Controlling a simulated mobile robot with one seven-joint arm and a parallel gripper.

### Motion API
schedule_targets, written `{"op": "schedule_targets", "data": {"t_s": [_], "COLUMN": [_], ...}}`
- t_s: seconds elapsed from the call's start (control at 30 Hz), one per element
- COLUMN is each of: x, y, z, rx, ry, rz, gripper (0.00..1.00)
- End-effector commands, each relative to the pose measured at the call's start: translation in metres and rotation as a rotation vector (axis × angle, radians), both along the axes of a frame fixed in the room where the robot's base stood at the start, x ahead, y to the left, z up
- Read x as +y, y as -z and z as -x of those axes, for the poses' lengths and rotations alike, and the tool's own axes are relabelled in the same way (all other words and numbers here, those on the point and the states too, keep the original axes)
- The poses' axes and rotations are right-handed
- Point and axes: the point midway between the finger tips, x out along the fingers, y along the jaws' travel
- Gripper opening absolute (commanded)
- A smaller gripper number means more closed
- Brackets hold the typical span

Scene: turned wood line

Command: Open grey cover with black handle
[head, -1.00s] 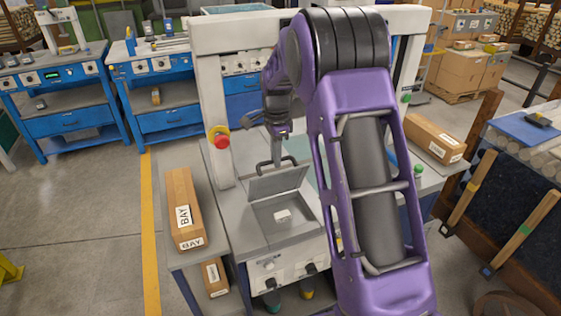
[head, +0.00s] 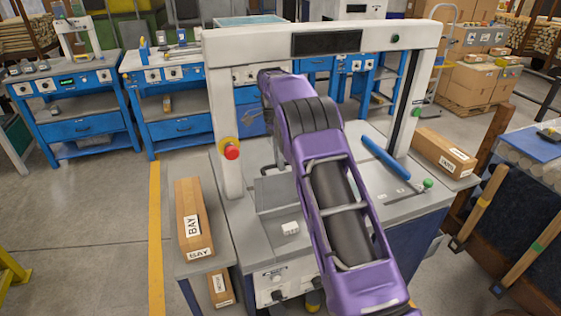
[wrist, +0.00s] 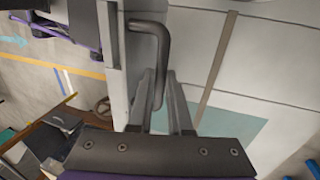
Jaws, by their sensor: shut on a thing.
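The grey cover (head: 272,192) is raised at the back of the worktop, and my arm hides part of it in the head view. Its dark handle (wrist: 161,45) is a bent bar in the wrist view. My gripper (wrist: 160,95) is shut on this handle, with a finger on each side of the bar. In the head view my arm hides the gripper and the handle. A small white block (head: 290,228) is visible in front of the raised cover.
A white frame (head: 226,130) with a red button (head: 232,152) stands over the worktop. A blue bar (head: 385,157) lies to the right. Long cartons lie at the left (head: 195,220) and right (head: 445,152). Blue benches (head: 75,105) stand behind.

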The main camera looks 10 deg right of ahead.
Motion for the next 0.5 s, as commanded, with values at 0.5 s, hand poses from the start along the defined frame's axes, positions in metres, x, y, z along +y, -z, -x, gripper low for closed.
{"op": "schedule_targets", "data": {"t_s": [0.5], "x": [0.0027], "y": [0.0095], "z": [-0.0065], "rx": [0.067], "ry": [-0.001], "rz": [0.008], "gripper": [0.0]}}
